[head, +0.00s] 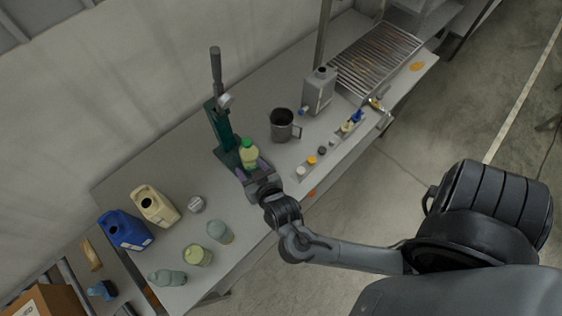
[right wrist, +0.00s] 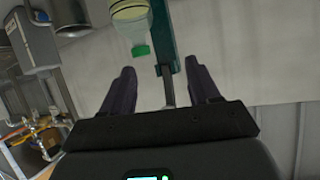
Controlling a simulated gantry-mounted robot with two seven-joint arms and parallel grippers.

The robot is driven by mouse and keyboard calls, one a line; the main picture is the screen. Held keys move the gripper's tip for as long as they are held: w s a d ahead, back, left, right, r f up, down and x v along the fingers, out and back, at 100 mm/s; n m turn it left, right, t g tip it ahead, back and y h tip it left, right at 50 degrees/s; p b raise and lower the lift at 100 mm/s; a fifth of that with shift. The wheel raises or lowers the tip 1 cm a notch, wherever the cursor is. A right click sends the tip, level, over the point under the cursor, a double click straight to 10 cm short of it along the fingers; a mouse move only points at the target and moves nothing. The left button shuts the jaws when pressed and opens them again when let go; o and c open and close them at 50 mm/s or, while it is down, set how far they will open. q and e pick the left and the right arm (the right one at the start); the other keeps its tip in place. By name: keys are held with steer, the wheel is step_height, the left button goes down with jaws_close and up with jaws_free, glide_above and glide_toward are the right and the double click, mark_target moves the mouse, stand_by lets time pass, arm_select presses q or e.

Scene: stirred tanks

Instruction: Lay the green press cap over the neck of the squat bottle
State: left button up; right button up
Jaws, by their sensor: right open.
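The squat bottle (head: 249,159), with pale yellow-green contents, stands at the foot of the dark green lever press (head: 222,128). The green press cap (head: 247,142) sits at the top of its neck; whether it is fully seated I cannot tell. In the right wrist view the cap (right wrist: 140,50) is at the neck end of the bottle (right wrist: 130,12), beyond my fingers. My right gripper (head: 252,168) is open, close in front of the bottle. In its wrist view the space between the fingers (right wrist: 160,80) is empty. My left gripper is not in view.
A grey mug (head: 282,125) and a grey can (head: 320,90) stand right of the press. A row of small caps (head: 311,160) lies near the front edge. Jugs (head: 154,205) and several other bottles (head: 198,254) stand at the left. A wire rack (head: 375,58) is at the back right.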

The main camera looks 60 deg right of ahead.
steer(key=s+a+f+n+g+y, duration=0.1)
steer(key=s+n+g+y, duration=0.4)
steer(key=s, duration=1)
steer(key=a+n+g, duration=0.1)
steer(key=n+g, duration=0.1)
steer(key=g, duration=0.1)
steer(key=shift+f+n, duration=0.2)
steer(key=shift+n, duration=0.1)
